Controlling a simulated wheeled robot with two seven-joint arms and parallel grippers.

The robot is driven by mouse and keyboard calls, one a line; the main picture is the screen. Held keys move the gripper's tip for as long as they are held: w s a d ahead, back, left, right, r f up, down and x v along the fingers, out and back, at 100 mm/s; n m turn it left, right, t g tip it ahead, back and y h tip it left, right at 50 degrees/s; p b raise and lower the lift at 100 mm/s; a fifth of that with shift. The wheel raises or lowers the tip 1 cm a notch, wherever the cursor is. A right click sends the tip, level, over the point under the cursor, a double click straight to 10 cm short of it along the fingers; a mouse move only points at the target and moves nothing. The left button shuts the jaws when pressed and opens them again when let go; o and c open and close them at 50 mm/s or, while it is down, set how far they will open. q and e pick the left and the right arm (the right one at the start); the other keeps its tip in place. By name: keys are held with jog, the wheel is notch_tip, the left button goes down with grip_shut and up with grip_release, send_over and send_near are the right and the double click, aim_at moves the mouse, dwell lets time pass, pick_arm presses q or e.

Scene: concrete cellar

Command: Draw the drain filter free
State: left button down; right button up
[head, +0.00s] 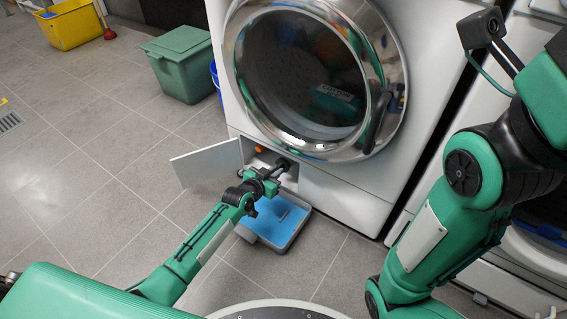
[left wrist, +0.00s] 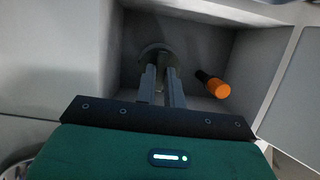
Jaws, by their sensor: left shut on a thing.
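The washing machine (head: 340,185) has a small compartment open at its lower front, its flap (head: 207,165) swung out to the left. My left gripper (head: 281,166) reaches into this compartment. In the left wrist view, its two fingers (left wrist: 163,88) are shut on the dark round drain filter (left wrist: 154,50) at the back wall. The fingers cover much of the filter, and I cannot tell how far out it sits. My right arm rises at the right of the head view; its gripper is out of view.
An orange-capped hose (left wrist: 217,87) lies beside the filter, inside the compartment. A grey tray with a blue inside (head: 262,222) stands on the floor below. A green bin (head: 182,70) and yellow bucket (head: 72,25) stand further back.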

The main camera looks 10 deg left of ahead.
pick_arm(q)
jog(key=shift+s+a+p, duration=0.2)
jog(key=shift+s+p, duration=0.1)
jog(key=shift+s, duration=0.2)
jog(key=shift+s+a+p, duration=0.15)
jog(key=shift+s+p, duration=0.1)
jog(key=shift+s, duration=0.25)
jog(key=shift+s, duration=0.1)
jog(key=s+p, duration=0.1)
jog(key=s+a+p, duration=0.1)
jog(key=s, duration=0.1)
jog(key=shift+s+a, duration=0.2)
jog(key=shift+s, duration=0.05)
